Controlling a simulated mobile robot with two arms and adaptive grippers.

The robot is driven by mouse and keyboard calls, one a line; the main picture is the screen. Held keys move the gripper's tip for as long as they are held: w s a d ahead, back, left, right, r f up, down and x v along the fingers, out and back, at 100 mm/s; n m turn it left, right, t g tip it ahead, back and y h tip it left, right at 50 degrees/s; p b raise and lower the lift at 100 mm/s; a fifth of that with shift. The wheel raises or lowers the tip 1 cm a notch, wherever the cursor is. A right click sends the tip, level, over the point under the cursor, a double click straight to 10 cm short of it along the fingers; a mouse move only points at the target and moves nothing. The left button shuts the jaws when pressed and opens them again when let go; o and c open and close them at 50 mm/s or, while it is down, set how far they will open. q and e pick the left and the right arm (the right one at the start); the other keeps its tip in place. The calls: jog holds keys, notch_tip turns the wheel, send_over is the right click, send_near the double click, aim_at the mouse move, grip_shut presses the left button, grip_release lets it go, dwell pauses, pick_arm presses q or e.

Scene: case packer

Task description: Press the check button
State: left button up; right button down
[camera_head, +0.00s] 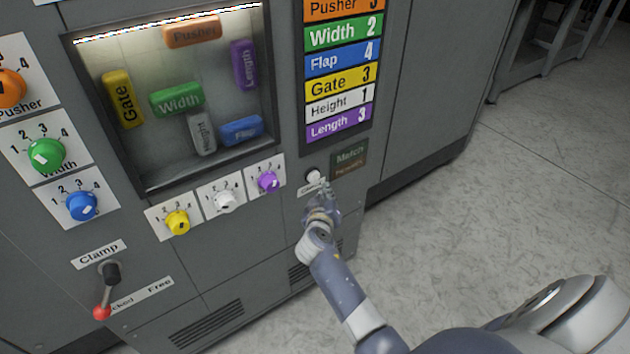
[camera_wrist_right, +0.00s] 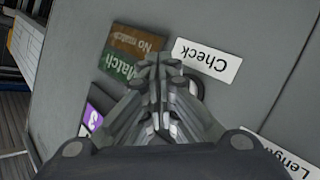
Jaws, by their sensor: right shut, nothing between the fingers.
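The check button (camera_head: 313,176) is a small round white button on the grey machine front, below the colored number list. My right gripper (camera_head: 325,188) is shut and empty, just in front of and below the button in the head view. In the right wrist view the shut fingers (camera_wrist_right: 158,70) cover most of the button, and only part of its dark ring (camera_wrist_right: 193,86) shows beside the white "Check" label (camera_wrist_right: 206,64). I cannot tell whether the fingertips touch the button. My left gripper is not in view.
The Match / No match panel (camera_head: 349,158) is right beside the button. The purple knob (camera_head: 268,181), white knob (camera_head: 224,201) and yellow knob (camera_head: 177,222) lie to its left. A clamp lever (camera_head: 106,290) is at lower left. Open floor (camera_head: 520,210) lies to the right.

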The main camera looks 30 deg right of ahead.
jog(key=shift+w+a+b, duration=0.1)
jog(key=shift+w+b, duration=0.25)
jog(key=shift+w, duration=0.65)
dwell(0.8)
jog(key=shift+w+b, duration=0.4)
jog(key=shift+w+b, duration=0.4)
jog(key=shift+w, duration=0.1)
dwell(0.5)
jog(key=shift+s, duration=0.15)
jog(key=shift+s+p, duration=0.35)
jog(key=shift+s, duration=0.45)
